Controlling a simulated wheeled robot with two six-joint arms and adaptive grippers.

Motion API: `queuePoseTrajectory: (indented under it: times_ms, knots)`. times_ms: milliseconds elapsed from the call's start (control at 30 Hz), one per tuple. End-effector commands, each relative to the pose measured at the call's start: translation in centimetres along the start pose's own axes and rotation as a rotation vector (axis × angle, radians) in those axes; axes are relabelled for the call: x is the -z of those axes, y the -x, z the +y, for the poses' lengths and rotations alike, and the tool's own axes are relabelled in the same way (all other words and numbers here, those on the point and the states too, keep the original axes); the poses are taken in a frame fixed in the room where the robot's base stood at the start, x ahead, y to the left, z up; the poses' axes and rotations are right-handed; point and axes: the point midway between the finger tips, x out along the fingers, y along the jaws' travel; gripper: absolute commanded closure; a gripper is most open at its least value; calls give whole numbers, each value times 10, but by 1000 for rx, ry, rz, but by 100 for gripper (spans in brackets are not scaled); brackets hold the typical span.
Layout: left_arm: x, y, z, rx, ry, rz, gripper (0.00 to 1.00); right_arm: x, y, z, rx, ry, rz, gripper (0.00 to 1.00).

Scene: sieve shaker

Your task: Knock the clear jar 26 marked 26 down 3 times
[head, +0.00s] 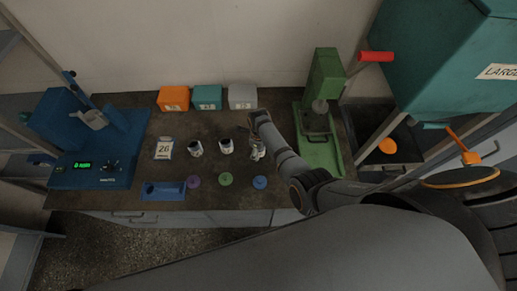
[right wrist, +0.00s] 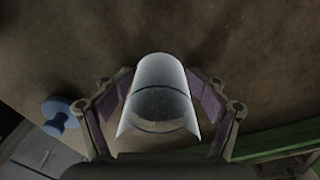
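My right gripper (head: 257,153) is at the right end of a row of small jars in the head view. In the right wrist view a clear jar (right wrist: 160,95) stands between the purple pads of the right gripper (right wrist: 161,92). Both pads lie along its sides, and the gripper looks shut on it. No number shows on this jar. Two other jars, a left one (head: 196,148) and a middle one (head: 227,145), stand apart to its left. A tag or packet marked 26 (head: 163,148) is left of them. My left gripper is not in view.
Orange (head: 173,98), teal (head: 207,97) and grey (head: 242,96) boxes stand behind. A blue machine (head: 95,150) is left; a green press (head: 320,120) is right.

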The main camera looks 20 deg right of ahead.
Motion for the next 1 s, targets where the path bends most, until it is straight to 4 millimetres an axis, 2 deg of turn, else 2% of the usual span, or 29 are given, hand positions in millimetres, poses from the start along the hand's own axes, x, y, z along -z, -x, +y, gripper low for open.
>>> queuePoseTrajectory:
  times_ms: [333, 467, 567, 800, 1000]
  knots:
    - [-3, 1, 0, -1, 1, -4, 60, -1, 3, -2, 5, 0, -3, 29]
    - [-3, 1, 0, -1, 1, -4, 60, -2, 14, -2, 7, 0, -6, 29]
    - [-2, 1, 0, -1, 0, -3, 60, -2, 32, -2, 7, -1, -8, 29]
    - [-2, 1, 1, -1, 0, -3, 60, -1, 91, -1, 7, 0, -6, 29]
    - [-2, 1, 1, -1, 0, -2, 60, 0, 118, 0, 6, -1, -4, 29]
